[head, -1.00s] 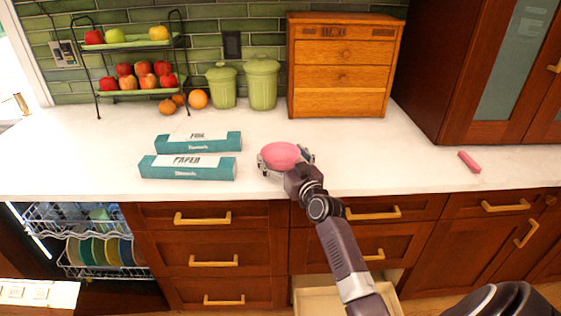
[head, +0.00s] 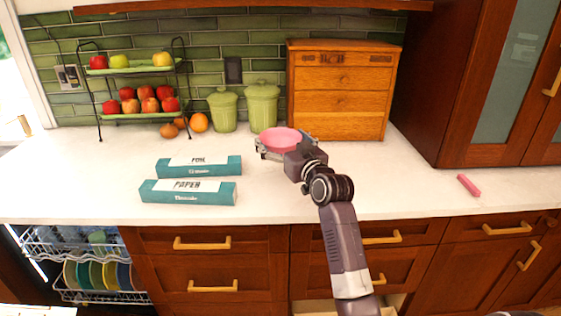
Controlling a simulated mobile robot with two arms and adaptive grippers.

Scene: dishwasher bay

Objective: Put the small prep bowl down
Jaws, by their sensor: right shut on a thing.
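The small prep bowl (head: 279,139) is pink and round. My right gripper (head: 279,149) is shut on it, with the fingers at its near side and around its edges. The bowl is upright or nearly so, over the white counter (head: 330,190), in front of the wooden drawer box. I cannot tell whether its underside touches the counter. My left gripper is not in the head view.
Teal foil (head: 200,172) and paper (head: 188,197) boxes lie to the left. Green canisters (head: 262,107) and the wooden drawer box (head: 338,110) stand behind. A pink bar (head: 468,185) lies at right. The counter between the bowl and the bar is clear.

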